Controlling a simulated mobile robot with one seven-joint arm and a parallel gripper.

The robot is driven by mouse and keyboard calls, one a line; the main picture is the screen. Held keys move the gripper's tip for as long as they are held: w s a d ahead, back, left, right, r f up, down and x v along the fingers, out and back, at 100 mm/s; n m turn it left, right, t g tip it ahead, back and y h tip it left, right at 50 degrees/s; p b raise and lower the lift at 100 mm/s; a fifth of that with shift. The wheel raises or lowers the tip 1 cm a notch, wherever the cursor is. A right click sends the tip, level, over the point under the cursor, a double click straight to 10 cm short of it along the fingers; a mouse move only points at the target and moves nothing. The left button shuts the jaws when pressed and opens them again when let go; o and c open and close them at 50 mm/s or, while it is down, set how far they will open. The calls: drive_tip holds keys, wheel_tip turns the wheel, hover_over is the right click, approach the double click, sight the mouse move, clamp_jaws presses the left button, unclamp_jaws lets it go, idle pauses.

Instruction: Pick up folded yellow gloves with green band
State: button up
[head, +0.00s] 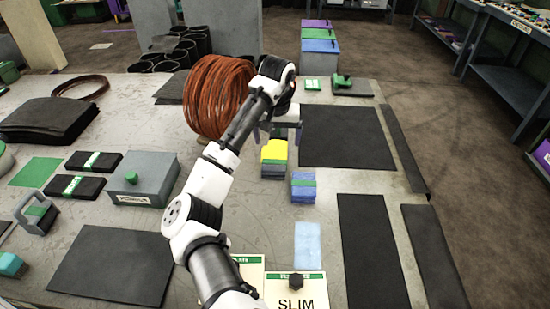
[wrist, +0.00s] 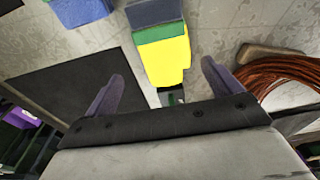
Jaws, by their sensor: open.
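The folded yellow gloves (head: 274,150) with a green band lie on the table just right of the orange coil, with a grey-blue part showing at their near side. In the wrist view the yellow gloves (wrist: 166,64) show at the upper middle, between the lines of the two fingers. The green band crosses them, with the grey-blue part beyond it. My gripper (head: 277,132) is beyond the gloves in the head view. In the wrist view its purple fingers (wrist: 163,72) are wide apart with nothing held between them. The height gap to the gloves is hard to tell.
An orange coil (head: 217,97) stands close left of my gripper. A flat black mat (head: 346,137) lies right of the gripper. A grey box (head: 143,178) with a green knob stands to the left.

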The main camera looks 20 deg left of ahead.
sight(275, 154)
drive_tip(key=f, duration=0.1)
drive_tip(key=f+p, duration=0.1)
drive_tip(key=f, duration=0.2)
drive_tip(key=shift+s+a+f+p, duration=0.15)
drive_tip(key=shift+a+f+p, duration=0.15)
drive_tip(key=shift+f+p, duration=0.1)
drive_tip(key=shift+f, duration=0.4)
drive_tip(key=shift+c, duration=0.4)
drive_tip(key=c, duration=1)
drive_tip(key=shift+r, duration=0.15)
drive_tip(key=shift+c, duration=0.2)
